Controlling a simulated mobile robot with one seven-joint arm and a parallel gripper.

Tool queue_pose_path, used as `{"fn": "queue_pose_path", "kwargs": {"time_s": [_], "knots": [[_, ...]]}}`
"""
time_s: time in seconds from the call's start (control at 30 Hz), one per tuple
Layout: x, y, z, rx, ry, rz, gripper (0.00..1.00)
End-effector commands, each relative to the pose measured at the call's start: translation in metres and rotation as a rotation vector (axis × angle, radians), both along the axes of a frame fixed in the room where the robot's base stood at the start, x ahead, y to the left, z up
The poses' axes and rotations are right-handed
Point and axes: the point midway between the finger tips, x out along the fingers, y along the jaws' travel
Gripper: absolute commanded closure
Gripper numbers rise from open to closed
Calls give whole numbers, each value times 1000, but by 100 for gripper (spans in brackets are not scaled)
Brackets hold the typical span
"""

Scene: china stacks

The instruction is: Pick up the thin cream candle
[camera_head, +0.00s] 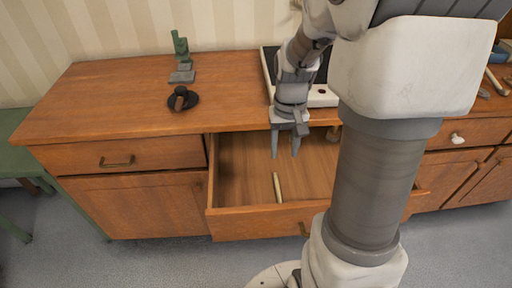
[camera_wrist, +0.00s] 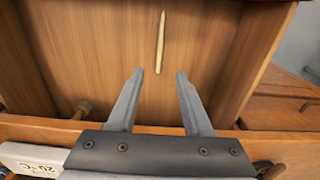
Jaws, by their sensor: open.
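The thin cream candle (camera_head: 277,187) lies on the floor of the open drawer (camera_head: 240,221), near its front. In the wrist view the candle (camera_wrist: 161,42) lies lengthwise, ahead of the fingertips and roughly between their lines. My gripper (camera_head: 285,152) is above the drawer, behind the candle in the head view, pointing down. In the wrist view its two fingers (camera_wrist: 159,73) are spread apart with nothing between them. The candle is apart from both fingers and fully visible.
A wooden knob-like item (camera_wrist: 82,108) is at the drawer's back left in the wrist view. A white-edged appliance (camera_head: 322,97) stands on the cabinet top (camera_head: 120,95) behind my gripper. A green object (camera_head: 181,57) and a dark round item (camera_head: 183,99) stand to the left.

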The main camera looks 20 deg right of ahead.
Motion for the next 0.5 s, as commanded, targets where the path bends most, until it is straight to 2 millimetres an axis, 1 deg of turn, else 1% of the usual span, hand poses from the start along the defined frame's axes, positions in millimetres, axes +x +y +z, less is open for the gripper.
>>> {"fn": "queue_pose_path", "kwargs": {"time_s": [0.07,0.17,0.5], "knots": [[0,-1,-3,1,5,-3,50],[0,-2,-15,2,8,-4,50],[0,-1,-89,3,10,-2,50]]}}
